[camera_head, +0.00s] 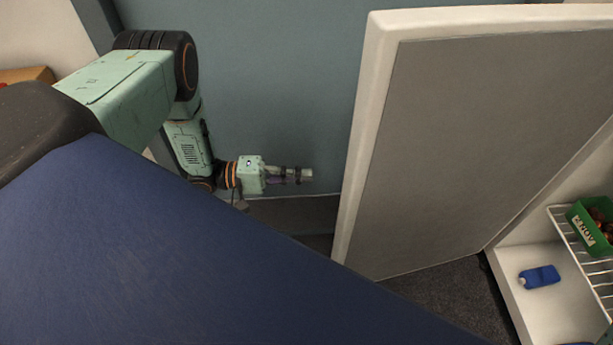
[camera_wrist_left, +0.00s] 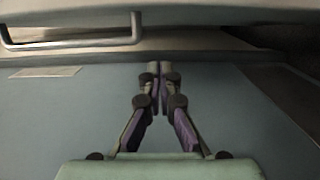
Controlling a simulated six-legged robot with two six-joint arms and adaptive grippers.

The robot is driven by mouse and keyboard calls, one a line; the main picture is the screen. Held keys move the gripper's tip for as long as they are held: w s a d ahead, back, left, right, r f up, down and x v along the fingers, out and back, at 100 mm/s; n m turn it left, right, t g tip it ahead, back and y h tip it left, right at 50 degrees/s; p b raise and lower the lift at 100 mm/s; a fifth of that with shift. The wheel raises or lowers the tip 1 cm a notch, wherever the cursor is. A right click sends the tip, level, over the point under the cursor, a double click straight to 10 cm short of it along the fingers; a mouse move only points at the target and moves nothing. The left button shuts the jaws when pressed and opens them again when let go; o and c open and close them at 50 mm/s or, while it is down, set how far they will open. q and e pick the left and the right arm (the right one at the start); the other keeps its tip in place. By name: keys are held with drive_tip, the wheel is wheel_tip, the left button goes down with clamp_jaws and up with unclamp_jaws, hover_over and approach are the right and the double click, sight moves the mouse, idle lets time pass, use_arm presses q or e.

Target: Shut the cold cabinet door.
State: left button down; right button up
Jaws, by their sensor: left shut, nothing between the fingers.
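The cold cabinet door (camera_head: 480,140) stands wide open in the head view, a white slab with a grey inner panel facing me. The white cabinet (camera_head: 515,297) is at the right, its inside exposed. My left gripper (camera_head: 306,175) is shut and empty, left of the door's free edge and apart from it in the picture. In the left wrist view the closed fingers (camera_wrist_left: 158,70) point toward a pale surface with a metal bar handle (camera_wrist_left: 75,44) at upper left; this looks like the door's outer side. My right gripper is not in view.
Inside the cabinet are a wire shelf (camera_head: 562,225), a green box (camera_head: 582,222) of brown items and a blue pack (camera_head: 540,277). A blue-grey wall (camera_head: 270,70) is behind my left arm. A large dark blue surface fills the lower left. Dark floor shows below the door.

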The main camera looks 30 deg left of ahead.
use_arm(q)
drive_tip(key=d+b, duration=0.1)
drive_tip(key=d, duration=0.8)
drive_tip(key=shift+w+d, duration=0.2)
drive_tip(key=shift+w, duration=0.2)
drive_tip(key=shift+s+d+b, duration=0.1)
drive_tip(key=shift+b, duration=0.2)
